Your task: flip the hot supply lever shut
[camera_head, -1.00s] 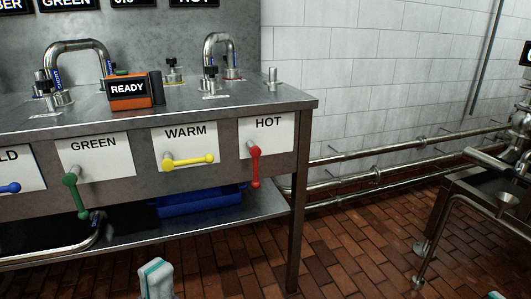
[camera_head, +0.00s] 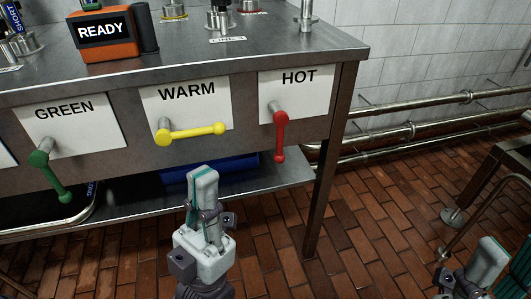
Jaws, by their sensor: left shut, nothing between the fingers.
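The red HOT lever (camera_head: 280,135) is on the table's front panel, under the HOT label (camera_head: 297,78). It hangs almost straight down from its pivot. My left gripper (camera_head: 203,178) is shut and empty, pointing up, below and left of the red lever and apart from it. It is below the WARM lever in the picture. My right gripper (camera_head: 490,252) is at the lower right corner, partly cut off, far from the lever; its finger state is unclear.
The yellow WARM lever (camera_head: 195,132) lies nearly horizontal, left of HOT. The green lever (camera_head: 50,175) slants downward. A blue bin (camera_head: 235,163) is on the lower shelf. The table leg (camera_head: 322,190) stands right of the red lever. Pipes (camera_head: 430,127) run along the wall.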

